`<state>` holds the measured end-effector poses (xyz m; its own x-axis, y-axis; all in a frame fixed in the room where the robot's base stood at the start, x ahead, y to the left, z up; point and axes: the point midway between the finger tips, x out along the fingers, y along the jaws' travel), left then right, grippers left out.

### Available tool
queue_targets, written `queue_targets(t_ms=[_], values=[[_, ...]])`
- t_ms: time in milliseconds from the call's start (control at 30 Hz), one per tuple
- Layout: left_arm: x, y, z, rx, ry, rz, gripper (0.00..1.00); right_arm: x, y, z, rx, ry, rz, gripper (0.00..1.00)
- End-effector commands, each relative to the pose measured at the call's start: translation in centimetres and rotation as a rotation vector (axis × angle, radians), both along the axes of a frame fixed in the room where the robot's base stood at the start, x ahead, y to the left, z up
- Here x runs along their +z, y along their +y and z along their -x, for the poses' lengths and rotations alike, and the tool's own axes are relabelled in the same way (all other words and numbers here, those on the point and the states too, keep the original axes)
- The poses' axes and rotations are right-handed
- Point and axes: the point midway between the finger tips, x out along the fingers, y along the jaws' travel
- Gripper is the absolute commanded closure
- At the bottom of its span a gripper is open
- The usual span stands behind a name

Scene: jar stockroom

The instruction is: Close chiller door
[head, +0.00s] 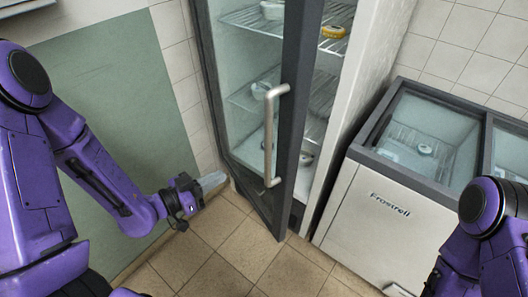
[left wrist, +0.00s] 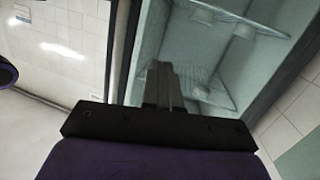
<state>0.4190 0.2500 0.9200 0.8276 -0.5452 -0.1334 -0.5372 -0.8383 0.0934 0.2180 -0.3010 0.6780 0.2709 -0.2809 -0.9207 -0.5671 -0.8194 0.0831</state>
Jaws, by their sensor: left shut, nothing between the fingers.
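The chiller is a tall cabinet with wire shelves. Its glass door (head: 245,85) has a dark frame and stands partly open, swung out to the left of the cabinet (head: 352,90). A pale vertical handle (head: 270,135) is on the door's front edge. My left gripper (head: 212,182) is shut and empty, low on the left of the door, apart from the handle. In the left wrist view the shut fingers (left wrist: 161,85) point toward the glass, with wire shelves behind it. My right gripper is out of view; only part of the right arm shows at the lower right.
A chest freezer (head: 385,215) marked "Frostrell" with a glass top stands right of the chiller. Several jars or containers, one yellow-topped (head: 333,31), sit on the shelves. A green wall panel (head: 110,100) is at the left. Tiled floor (head: 250,240) is clear in front.

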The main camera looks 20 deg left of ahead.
Motion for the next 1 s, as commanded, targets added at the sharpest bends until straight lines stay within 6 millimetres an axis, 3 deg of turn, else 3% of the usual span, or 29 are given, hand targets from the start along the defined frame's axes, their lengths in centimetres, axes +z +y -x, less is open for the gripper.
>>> queue_targets(t_ms=[100, 267, 800, 1000], values=[[2.7, -0.6, 0.6, -0.087, -0.132, 0.006, 1.00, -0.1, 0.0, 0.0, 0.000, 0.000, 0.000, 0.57], [3.5, -1.5, 0.2, -0.120, -0.171, 0.004, 1.00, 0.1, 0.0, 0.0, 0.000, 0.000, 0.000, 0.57], [3.6, -8.5, -8.1, -0.118, -0.164, 0.004, 1.00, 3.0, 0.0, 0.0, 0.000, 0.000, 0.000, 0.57], [3.5, -9.7, -9.6, -0.117, -0.165, 0.003, 1.00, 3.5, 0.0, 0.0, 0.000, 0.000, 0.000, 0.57]])
